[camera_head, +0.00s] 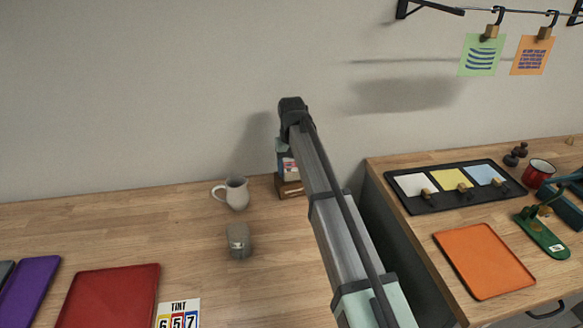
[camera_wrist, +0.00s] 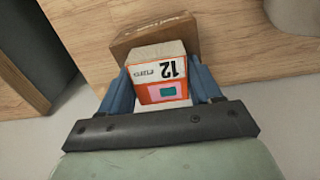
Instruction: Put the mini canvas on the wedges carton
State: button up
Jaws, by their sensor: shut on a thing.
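My gripper (camera_wrist: 162,92) is shut on a small block, which I take to be the mini canvas (camera_wrist: 161,68). Its orange and white faces carry an upside-down "12" and a pink and teal patch. A brown box, which I take to be the wedges carton (camera_wrist: 150,35), lies just beyond it in the wrist view. In the head view the carton (camera_head: 291,188) stands on the wooden table near the wall, directly below the held block (camera_head: 289,166). My arm hides part of both. I cannot tell whether the block touches the carton.
A pale mug (camera_head: 237,193) and a grey container (camera_head: 239,241) stand left of the carton. A red tray (camera_head: 110,297) and a "TINT" card (camera_head: 178,315) lie in front. A separate counter at right holds an orange tray (camera_head: 484,261). Wood between mug and carton is clear.

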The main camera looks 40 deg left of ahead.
aim_at(292, 167)
jog(key=shift+f, duration=0.15)
jog(key=o, duration=1)
jog(key=shift+o, duration=0.2)
notch_tip(292, 167, up, 12)
